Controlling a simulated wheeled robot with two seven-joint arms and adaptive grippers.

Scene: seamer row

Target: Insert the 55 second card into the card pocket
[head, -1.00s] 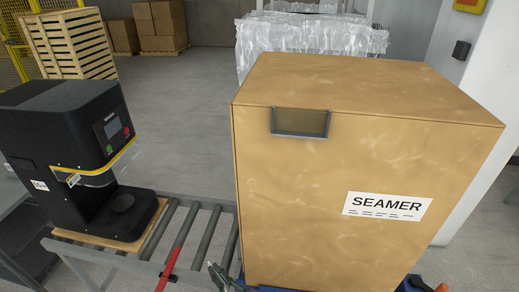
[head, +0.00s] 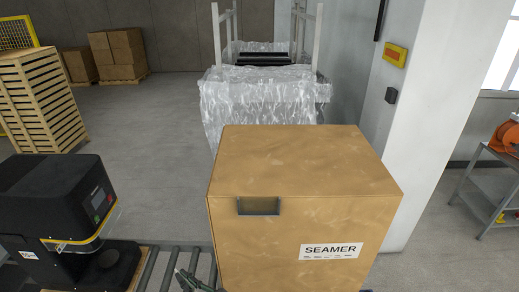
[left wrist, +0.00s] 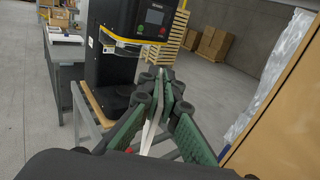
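The card pocket (head: 258,206) is a small grey-rimmed holder on the upper left front face of the large tan SEAMER box (head: 300,235). My left gripper (head: 190,281) shows at the bottom edge of the head view, below and left of the pocket and apart from it. In the left wrist view its green-padded fingers (left wrist: 168,100) are closed on a thin white card (left wrist: 153,125), seen nearly edge-on. The card's printing cannot be read, and the card cannot be made out in the head view.
A black seamer machine (head: 62,222) stands at left beside a roller conveyor (head: 165,262). A plastic-wrapped load (head: 262,105) is behind the box, a white pillar (head: 432,120) to its right. A cart (head: 488,190) stands far right.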

